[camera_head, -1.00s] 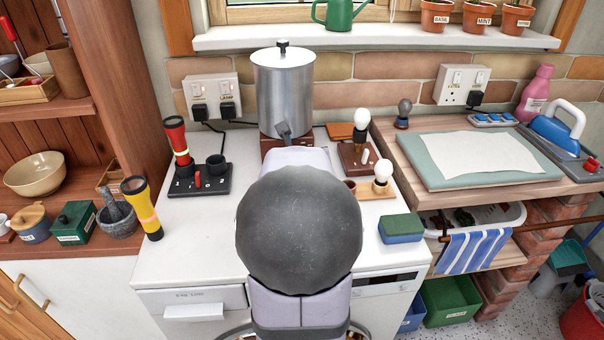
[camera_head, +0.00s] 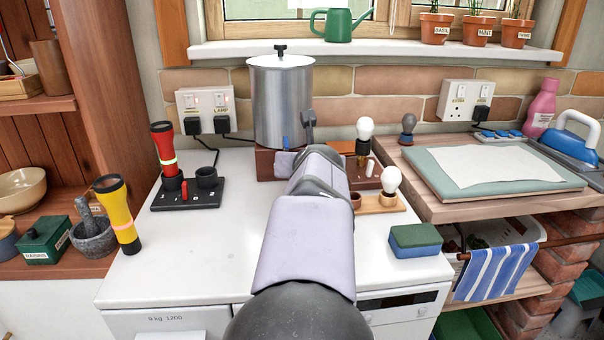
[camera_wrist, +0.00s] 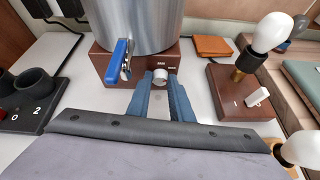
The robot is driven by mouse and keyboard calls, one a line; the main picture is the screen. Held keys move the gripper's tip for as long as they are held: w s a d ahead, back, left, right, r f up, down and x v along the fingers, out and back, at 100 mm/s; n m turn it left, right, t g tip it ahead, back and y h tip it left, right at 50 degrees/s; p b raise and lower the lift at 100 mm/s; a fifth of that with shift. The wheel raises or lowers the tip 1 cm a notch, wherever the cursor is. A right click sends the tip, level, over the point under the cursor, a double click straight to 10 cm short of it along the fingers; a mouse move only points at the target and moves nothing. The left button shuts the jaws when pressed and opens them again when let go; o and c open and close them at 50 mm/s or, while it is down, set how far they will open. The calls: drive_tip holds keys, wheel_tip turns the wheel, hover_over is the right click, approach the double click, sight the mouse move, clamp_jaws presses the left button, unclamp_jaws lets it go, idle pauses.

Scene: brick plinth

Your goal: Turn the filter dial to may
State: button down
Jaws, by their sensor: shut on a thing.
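A tall silver urn (camera_head: 280,100) with a lid stands on a brown base (camera_head: 266,165), which also shows in the wrist view (camera_wrist: 105,65). The small round silver filter dial (camera_wrist: 160,75) is on the front of this base, right of a blue-handled tap (camera_wrist: 118,62). Small white marks lie beside the dial, too small to read. My gripper (camera_wrist: 161,82) has its two blue-grey fingers on either side of the dial, shut on it. In the head view my arm hides the dial and the fingers.
Right of the base are a wooden block (camera_wrist: 240,103) with a bulb and a white switch, and another bulb (camera_head: 391,180) on a light stand.

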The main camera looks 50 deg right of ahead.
drive_tip(key=shift+s+d+f+m+t+y+b, duration=0.1)
drive_tip(key=shift+s+f+m+t+y+b, duration=0.05)
drive_tip(key=shift+m+t+y+b, duration=0.25)
drive_tip(key=shift+s+d+f+m+t+y+b, duration=0.15)
drive_tip(key=shift+m+t+y+b, duration=0.1)
drive_tip(key=shift+m, duration=0.25)
drive_tip(key=shift+f+m+t+y, duration=0.1)
drive_tip(key=shift+m+t+y, duration=0.7)
drive_tip(key=shift+m, duration=0.7)
drive_tip(key=shift+t, duration=0.25)
drive_tip(key=c, duration=1.7)
unclamp_jaws()
drive_tip(key=shift+o, duration=0.6)
drive_tip(key=shift+r, duration=0.2)
drive_tip(key=shift+s, duration=0.1)
